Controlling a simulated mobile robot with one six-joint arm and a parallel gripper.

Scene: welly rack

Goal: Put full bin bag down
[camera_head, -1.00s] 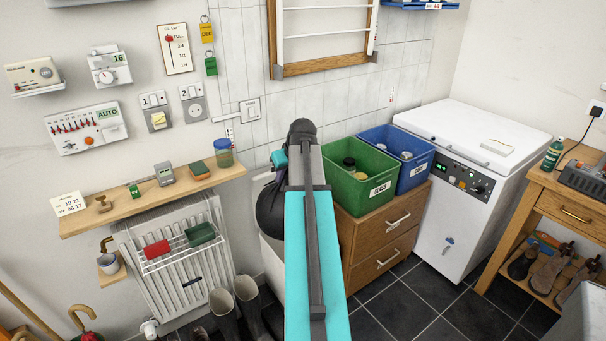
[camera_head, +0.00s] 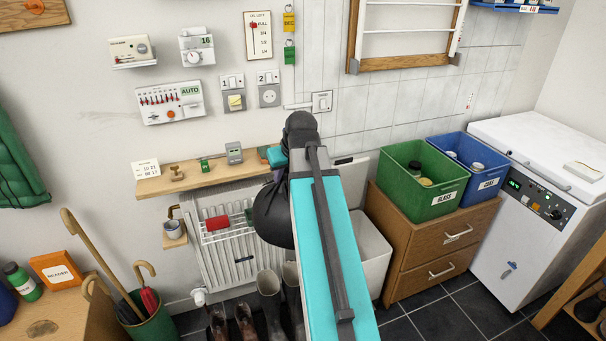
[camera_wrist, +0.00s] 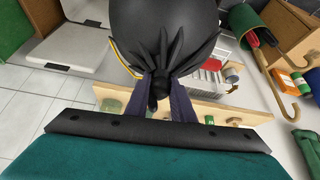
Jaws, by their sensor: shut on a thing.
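A full black bin bag (camera_head: 272,214) hangs beside my arm in the head view, in front of the radiator. In the wrist view the bag (camera_wrist: 165,30) fills the top middle, its gathered neck and ties (camera_wrist: 162,88) running down to my gripper (camera_wrist: 160,128). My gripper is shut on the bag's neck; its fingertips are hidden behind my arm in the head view. The bag is held up in the air, off the floor. A whitish open bin (camera_head: 374,250) stands on the floor to the right of my arm, its lid raised behind; my arm hides part of it.
A wooden shelf (camera_head: 205,180) and radiator (camera_head: 222,262) are on the wall behind the bag. Boots (camera_head: 270,300) stand below. Green glass (camera_head: 440,180) and blue (camera_head: 475,160) crates sit on a drawer unit (camera_head: 450,240). An umbrella stand (camera_head: 150,322) is at left. Dark floor tiles show at lower right.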

